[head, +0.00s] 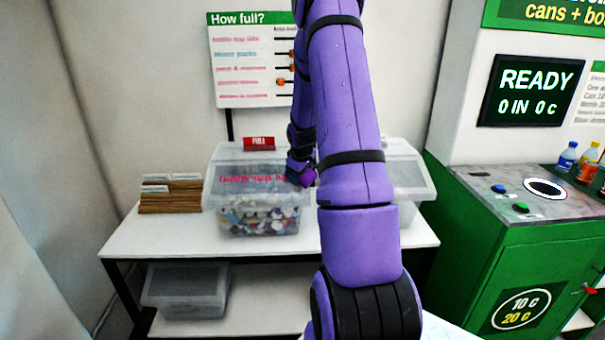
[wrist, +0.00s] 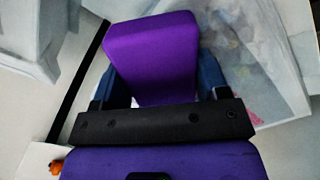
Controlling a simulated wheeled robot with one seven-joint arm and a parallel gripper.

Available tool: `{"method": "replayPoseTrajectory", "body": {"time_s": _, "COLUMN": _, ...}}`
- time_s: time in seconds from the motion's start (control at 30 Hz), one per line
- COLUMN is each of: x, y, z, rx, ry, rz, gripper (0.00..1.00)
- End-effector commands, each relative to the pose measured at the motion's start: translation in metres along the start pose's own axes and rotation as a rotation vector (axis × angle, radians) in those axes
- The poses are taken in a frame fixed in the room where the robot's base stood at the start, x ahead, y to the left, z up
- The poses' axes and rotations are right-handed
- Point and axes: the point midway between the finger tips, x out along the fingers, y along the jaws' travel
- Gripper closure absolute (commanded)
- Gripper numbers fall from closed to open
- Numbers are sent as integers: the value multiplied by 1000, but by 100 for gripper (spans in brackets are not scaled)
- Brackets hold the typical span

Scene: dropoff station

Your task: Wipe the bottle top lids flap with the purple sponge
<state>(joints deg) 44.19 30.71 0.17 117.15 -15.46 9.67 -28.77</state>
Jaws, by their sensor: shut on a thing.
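The bottle top lids box (head: 255,217) is a clear bin of many coloured lids on the white table. Its flap (head: 240,178) carries pink lettering, partly hidden by my purple arm. My gripper (head: 302,172) is at the right side of that flap. In the wrist view my gripper (wrist: 158,90) is shut on the purple sponge (wrist: 150,55), between its two blue fingers. The sponge also shows as a small dark purple patch in the head view (head: 308,177). Whether the sponge touches the flap I cannot tell.
A second clear bin (head: 412,178) stands right of my arm. Brown card files (head: 170,195) are at the left, and an empty clear bin (head: 186,290) is on the lower shelf. A red FULL tag (head: 259,143) stands behind the box. A green machine (head: 540,235) is at right.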

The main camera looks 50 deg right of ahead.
Motion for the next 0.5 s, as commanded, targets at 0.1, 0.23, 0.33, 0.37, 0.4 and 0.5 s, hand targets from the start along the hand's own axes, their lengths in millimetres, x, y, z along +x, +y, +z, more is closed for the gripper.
{"method": "replayPoseTrajectory", "body": {"time_s": 0.1, "x": -1, "y": -7, "z": -8, "rx": -3, "ry": 1, "rz": 0, "gripper": 54}}
{"method": "replayPoseTrajectory", "body": {"time_s": 0.23, "x": -1, "y": -13, "z": -16, "rx": -2, "ry": 1, "rz": 0, "gripper": 54}}
{"method": "replayPoseTrajectory", "body": {"time_s": 0.33, "x": -2, "y": -17, "z": -21, "rx": -2, "ry": 2, "rz": 0, "gripper": 54}}
{"method": "replayPoseTrajectory", "body": {"time_s": 0.37, "x": -2, "y": -18, "z": -22, "rx": -2, "ry": 2, "rz": 0, "gripper": 54}}
{"method": "replayPoseTrajectory", "body": {"time_s": 0.4, "x": -2, "y": -19, "z": -23, "rx": -2, "ry": 2, "rz": 0, "gripper": 54}}
{"method": "replayPoseTrajectory", "body": {"time_s": 0.5, "x": -2, "y": -20, "z": -24, "rx": -2, "ry": 2, "rz": 0, "gripper": 54}}
